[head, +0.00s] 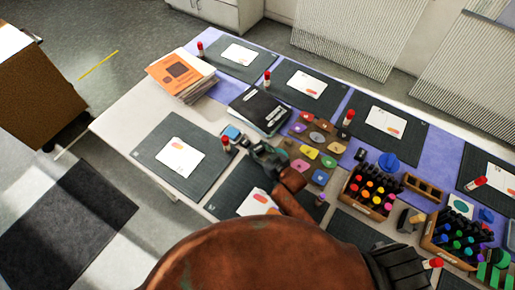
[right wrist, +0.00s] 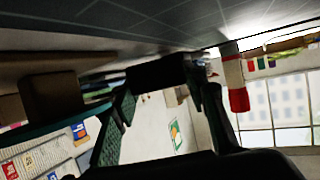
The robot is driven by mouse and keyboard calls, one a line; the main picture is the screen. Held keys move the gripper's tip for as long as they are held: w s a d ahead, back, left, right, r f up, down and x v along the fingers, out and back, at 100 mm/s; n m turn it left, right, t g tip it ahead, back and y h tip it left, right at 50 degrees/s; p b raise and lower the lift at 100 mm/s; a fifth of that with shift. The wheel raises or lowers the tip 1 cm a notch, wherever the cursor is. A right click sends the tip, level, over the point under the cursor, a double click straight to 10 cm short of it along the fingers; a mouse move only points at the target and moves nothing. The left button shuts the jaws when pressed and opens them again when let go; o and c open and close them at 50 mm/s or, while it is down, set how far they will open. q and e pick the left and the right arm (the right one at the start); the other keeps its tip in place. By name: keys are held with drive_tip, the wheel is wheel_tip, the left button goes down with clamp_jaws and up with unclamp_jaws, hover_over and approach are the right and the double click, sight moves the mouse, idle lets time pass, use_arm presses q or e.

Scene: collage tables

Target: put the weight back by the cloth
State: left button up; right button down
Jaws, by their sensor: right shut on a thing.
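My right gripper (head: 268,155) is over the table near the wooden palette tray. In the right wrist view its fingers (right wrist: 165,100) are shut on a dark block, the weight (right wrist: 157,72). In the head view the weight cannot be told apart from the dark gripper. A crumpled blue thing (head: 388,162), which looks like the cloth, lies on the table right of the gripper, beyond the marker box. A small dark object (head: 361,154) stands just left of it.
Dark cutting mats (head: 181,154) with white cards cover the table, with red-capped glue sticks (head: 267,77) by them. The palette tray (head: 315,150), a box of markers (head: 368,191), a black folder (head: 258,110) and a paper stack (head: 182,77) crowd the middle and far left.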

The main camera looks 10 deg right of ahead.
drive_tip(key=c, duration=1.6)
unclamp_jaws()
drive_tip(key=shift+s+f, duration=0.1)
drive_tip(key=shift+f, duration=0.3)
drive_tip(key=o, duration=0.4)
drive_tip(key=shift+s+f, duration=0.1)
drive_tip(key=shift+f, duration=0.1)
drive_tip(key=shift+r, duration=0.6)
drive_tip(key=v, duration=0.4)
drive_tip(key=p+v, duration=0.1)
drive_tip(key=v, duration=0.7)
drive_tip(key=shift+w+r+p, duration=0.2)
drive_tip(key=shift+r+p, duration=0.15)
drive_tip(key=shift+p, duration=0.05)
